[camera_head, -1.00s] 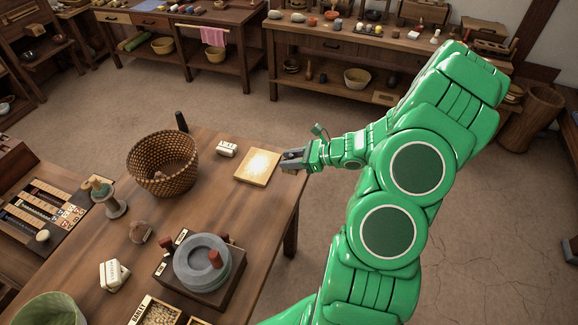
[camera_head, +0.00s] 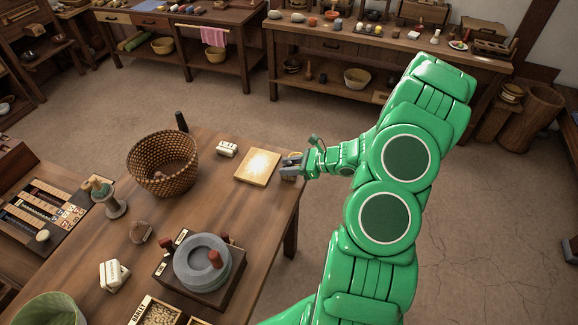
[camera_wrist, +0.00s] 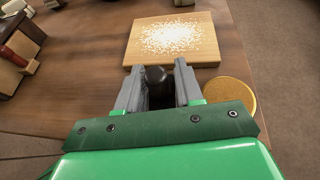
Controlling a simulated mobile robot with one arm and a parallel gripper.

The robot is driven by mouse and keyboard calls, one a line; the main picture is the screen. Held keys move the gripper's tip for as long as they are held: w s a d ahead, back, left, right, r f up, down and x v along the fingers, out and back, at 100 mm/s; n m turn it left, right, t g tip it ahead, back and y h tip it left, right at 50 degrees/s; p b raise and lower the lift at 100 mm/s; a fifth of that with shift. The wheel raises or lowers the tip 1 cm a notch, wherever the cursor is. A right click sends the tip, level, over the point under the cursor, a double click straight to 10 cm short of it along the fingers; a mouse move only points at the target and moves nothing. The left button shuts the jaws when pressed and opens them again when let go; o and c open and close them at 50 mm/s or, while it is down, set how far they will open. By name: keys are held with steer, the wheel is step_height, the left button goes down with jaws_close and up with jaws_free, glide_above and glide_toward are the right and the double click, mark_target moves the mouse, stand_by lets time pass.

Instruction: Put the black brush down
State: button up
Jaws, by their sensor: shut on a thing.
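My gripper (camera_head: 291,163) is at the right edge of the wooden table (camera_head: 150,215), just right of a flat wooden board. In the wrist view my gripper (camera_wrist: 160,72) has its two grey fingers on either side of a dark, round-ended thing, the black brush (camera_wrist: 156,76), and is shut on it. Only the brush's rounded top shows; its lower part is hidden between the fingers. Whether the brush touches the table cannot be told. The board (camera_wrist: 135,50) lies beyond the fingertips with pale grains scattered on it.
A round golden disc (camera_wrist: 231,95) lies right of my gripper in the wrist view. A woven basket (camera_head: 145,178), a white labelled block (camera_head: 227,149) and a grey quern stone (camera_head: 190,262) stand on the table. Bare tabletop lies between board and quern.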

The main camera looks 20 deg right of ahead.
steer(key=shift+f, duration=0.1)
steer(key=o, duration=1.1)
steer(key=shift+c, duration=0.2)
